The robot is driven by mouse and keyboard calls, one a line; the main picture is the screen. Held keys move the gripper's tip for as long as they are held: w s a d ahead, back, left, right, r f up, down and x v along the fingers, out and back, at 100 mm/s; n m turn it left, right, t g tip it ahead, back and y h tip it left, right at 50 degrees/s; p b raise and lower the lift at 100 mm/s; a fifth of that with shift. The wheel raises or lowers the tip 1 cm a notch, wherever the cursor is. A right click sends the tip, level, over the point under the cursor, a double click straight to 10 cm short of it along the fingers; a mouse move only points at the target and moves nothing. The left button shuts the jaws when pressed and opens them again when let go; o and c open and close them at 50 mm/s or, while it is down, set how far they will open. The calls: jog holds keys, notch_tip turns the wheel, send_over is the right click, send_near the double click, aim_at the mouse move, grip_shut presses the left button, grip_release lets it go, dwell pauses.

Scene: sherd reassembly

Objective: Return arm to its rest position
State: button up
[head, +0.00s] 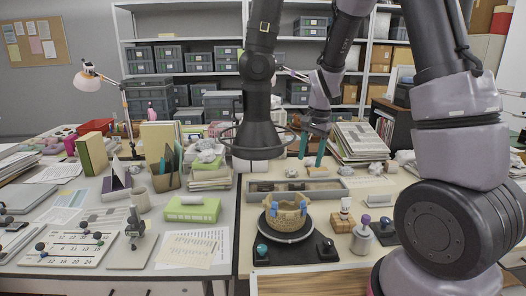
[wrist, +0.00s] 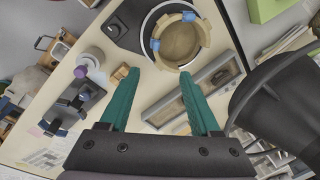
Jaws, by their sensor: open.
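My gripper (head: 314,146) is open and empty, raised over the back of the right-hand table. Its two teal fingers (wrist: 158,95) stand well apart in the wrist view, with nothing between them. The partly rebuilt tan vessel (head: 287,212) with blue clips sits on a round dark turntable (head: 288,238) at the table's front middle. The vessel also shows in the wrist view (wrist: 179,42), ahead of the fingertips and apart from them.
A grey sectioned tray (head: 310,190) lies behind the vessel. A small bottle (head: 361,236) and dark-based tools stand to its right. A large dark lamp (head: 258,130) hangs left of my gripper. Papers and books crowd the left table (head: 110,200).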

jog(key=s+d+r+n+t, duration=0.2)
jog(key=s+r+t, duration=0.1)
jog(key=s+r, duration=0.7)
jog(key=s+d+r+n+t+y, duration=0.1)
jog(key=s+d+r+n+t, duration=0.1)
jog(key=s+r, duration=0.9)
notch_tip(320, 180, up, 3)
jog(key=shift+d+r+n+t, duration=0.1)
jog(key=shift+d+n+t, duration=0.3)
jog(key=shift+d+t, duration=0.15)
